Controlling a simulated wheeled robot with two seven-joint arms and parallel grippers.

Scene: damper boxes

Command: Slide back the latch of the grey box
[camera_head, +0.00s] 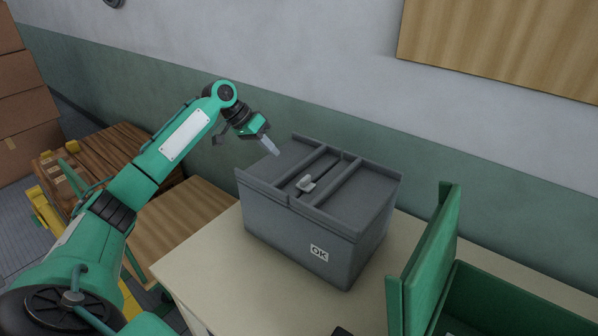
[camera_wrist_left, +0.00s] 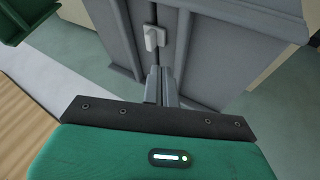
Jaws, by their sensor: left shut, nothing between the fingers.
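The grey box (camera_head: 290,228) stands on the table with its lid closed and an OK label on its front. Its light grey latch (camera_head: 306,184) sits in the channel between two raised rails on the lid. The latch also shows in the left wrist view (camera_wrist_left: 153,38), beyond the fingertips. My left gripper (camera_head: 272,148) is above the back left edge of the box, apart from the latch. Its fingers (camera_wrist_left: 161,84) are shut with nothing between them. My right gripper is in neither view.
A green box (camera_head: 500,305) with its lid raised (camera_head: 428,262) stands right of the grey box. The table top (camera_head: 205,262) is clear at the left. A dark small object (camera_head: 342,331) lies at the front edge of the picture. The wall is close behind.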

